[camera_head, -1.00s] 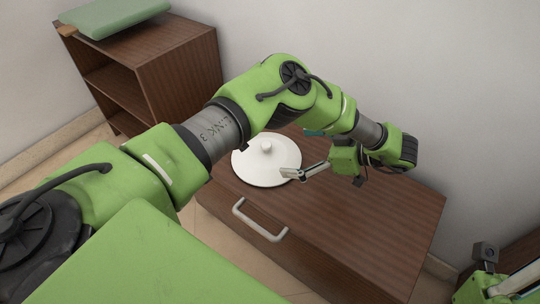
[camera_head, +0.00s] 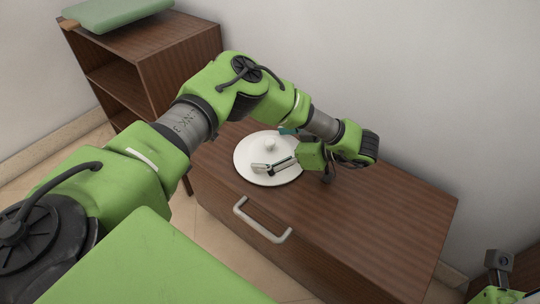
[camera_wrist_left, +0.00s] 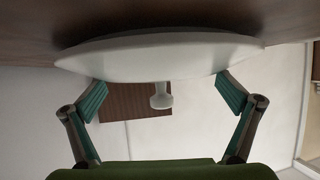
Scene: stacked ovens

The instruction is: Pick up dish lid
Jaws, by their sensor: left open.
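The dish lid (camera_head: 246,158) is a round white disc with a small round knob (camera_head: 270,144). It lies on top of the brown wooden cabinet. My left gripper (camera_head: 277,149) is open, with one finger on each side of the knob and low over the lid. In the left wrist view the lid (camera_wrist_left: 160,58) shows edge-on, and its knob (camera_wrist_left: 161,98) sits between the two spread fingers of the left gripper (camera_wrist_left: 161,97). The fingers do not touch the knob. Part of my right arm's end shows at the lower right corner; its fingers cannot be made out.
The low brown cabinet (camera_head: 385,215) has a pale drawer handle (camera_head: 262,220) on its front. Its top right of the lid is clear. A taller open shelf (camera_head: 170,60) stands at the back left with a green item (camera_head: 115,12) on top. A wall stands behind.

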